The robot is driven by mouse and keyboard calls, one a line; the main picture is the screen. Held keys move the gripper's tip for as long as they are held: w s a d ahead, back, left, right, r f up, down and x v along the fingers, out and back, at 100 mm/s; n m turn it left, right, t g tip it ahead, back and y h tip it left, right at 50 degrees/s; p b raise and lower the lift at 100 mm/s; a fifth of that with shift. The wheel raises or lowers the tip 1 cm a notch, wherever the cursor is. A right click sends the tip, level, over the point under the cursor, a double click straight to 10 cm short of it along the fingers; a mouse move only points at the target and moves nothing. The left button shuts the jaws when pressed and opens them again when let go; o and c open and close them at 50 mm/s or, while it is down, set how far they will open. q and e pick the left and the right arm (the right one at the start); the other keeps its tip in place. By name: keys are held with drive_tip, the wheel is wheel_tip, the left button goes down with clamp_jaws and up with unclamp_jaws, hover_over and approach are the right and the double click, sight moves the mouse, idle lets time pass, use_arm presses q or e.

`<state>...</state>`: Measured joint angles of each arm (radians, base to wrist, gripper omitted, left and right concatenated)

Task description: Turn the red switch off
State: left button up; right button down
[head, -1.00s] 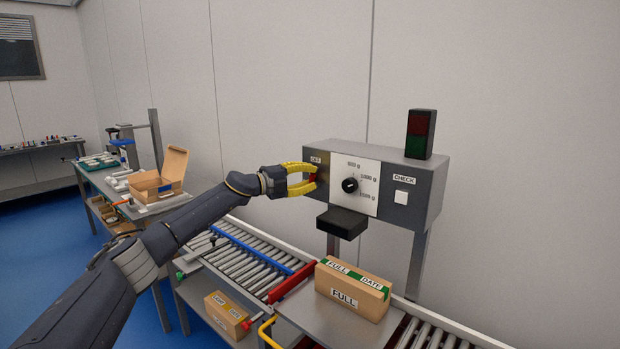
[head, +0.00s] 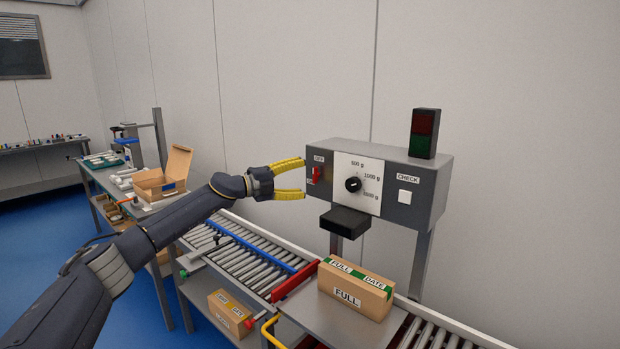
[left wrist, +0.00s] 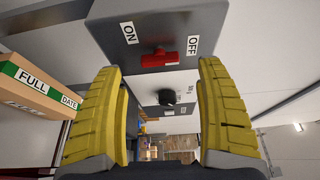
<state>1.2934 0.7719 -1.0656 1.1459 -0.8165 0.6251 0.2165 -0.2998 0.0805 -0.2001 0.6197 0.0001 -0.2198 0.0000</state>
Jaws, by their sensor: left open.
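The red switch (head: 316,174) sits on the left part of the grey control box (head: 396,210), with an OFF label (head: 319,158) above it and an ON label below. In the left wrist view, the red switch (left wrist: 160,59) lies between the ON label (left wrist: 129,32) and the OFF label (left wrist: 193,45). I cannot tell for certain which side it is set to. My left gripper (head: 303,177) is open and empty, just left of the switch and apart from it. Its yellow fingers (left wrist: 160,68) frame the switch in the left wrist view. My right gripper is not in view.
The box has a black dial (head: 353,184), a white CHECK button (head: 404,196) and a dark signal lamp (head: 423,133) on top. A black block (head: 344,221) juts out below. A FULL carton (head: 354,288) stands on the conveyor (head: 250,262). A side bench holds an open carton (head: 163,183).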

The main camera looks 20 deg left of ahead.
use_arm(q)
drive_tip(key=v, duration=0.6)
drive_tip(key=shift+s+a, duration=0.2)
drive_tip(key=shift+s, duration=0.1)
